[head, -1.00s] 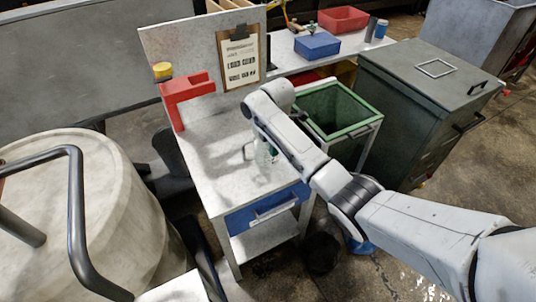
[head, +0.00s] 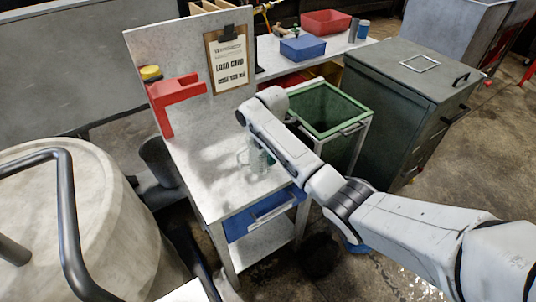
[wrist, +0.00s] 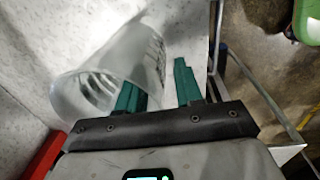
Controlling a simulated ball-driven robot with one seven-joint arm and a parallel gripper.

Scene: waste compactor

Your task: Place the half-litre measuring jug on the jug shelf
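The half-litre measuring jug, clear with dark markings, is at the left in the wrist view (wrist: 92,70), its round mouth tilted towards the camera. In the head view the jug (head: 257,161) shows faintly over the pale worktop, partly hidden by my arm. My gripper (wrist: 160,88) has two green fingers standing apart. The left finger overlaps the jug, and the jug's marked side lies between the fingers with a gap to the right finger. I cannot tell whether the jug touches the worktop. A red bracket-like shelf (head: 176,90) is on the back panel; I cannot tell whether it is the jug shelf.
The worktop (head: 205,180) has bare room left of the jug. A clipboard (head: 229,62) hangs on the panel. A green-rimmed bin (head: 330,130) and a grey cabinet (head: 395,110) stand to the right. A large pale drum (head: 90,220) is at the left.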

